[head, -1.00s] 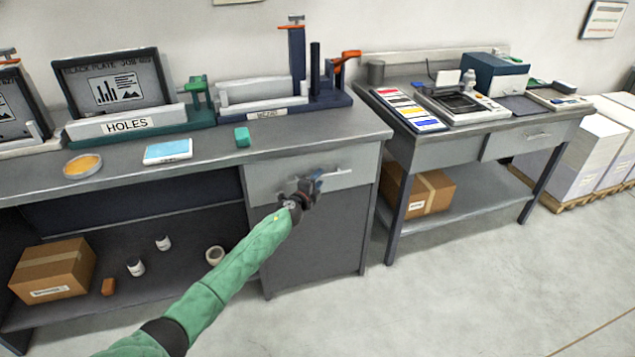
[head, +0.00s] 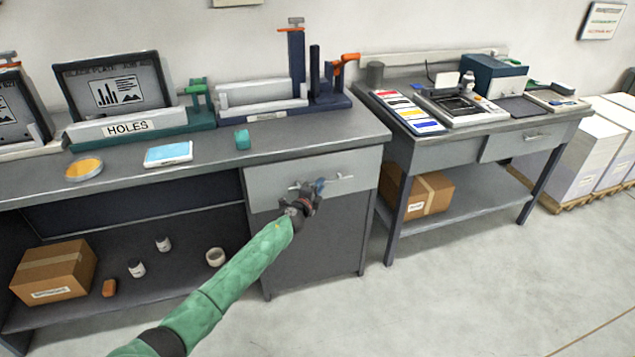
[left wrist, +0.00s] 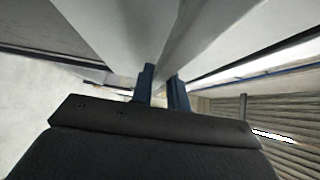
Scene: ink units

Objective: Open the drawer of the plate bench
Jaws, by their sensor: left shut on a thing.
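The plate bench (head: 290,143) is the grey bench at left and centre. Its pale grey drawer (head: 272,187) is under the right end of the top. The drawer front appears slightly forward of the cabinet; its inside is not visible. A thin bar handle (head: 342,177) runs across the front. My left gripper (head: 318,184) is shut on the left-middle part of this handle. In the left wrist view, the two blue fingers (left wrist: 162,88) stand close on either side of a pale bar, with pale surfaces beyond. My right gripper is not in view.
A second bench (head: 460,143) with its own drawer stands to the right. The open lower shelf at left holds a cardboard box (head: 52,272) and several small items. The floor (head: 430,290) before the drawer is clear.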

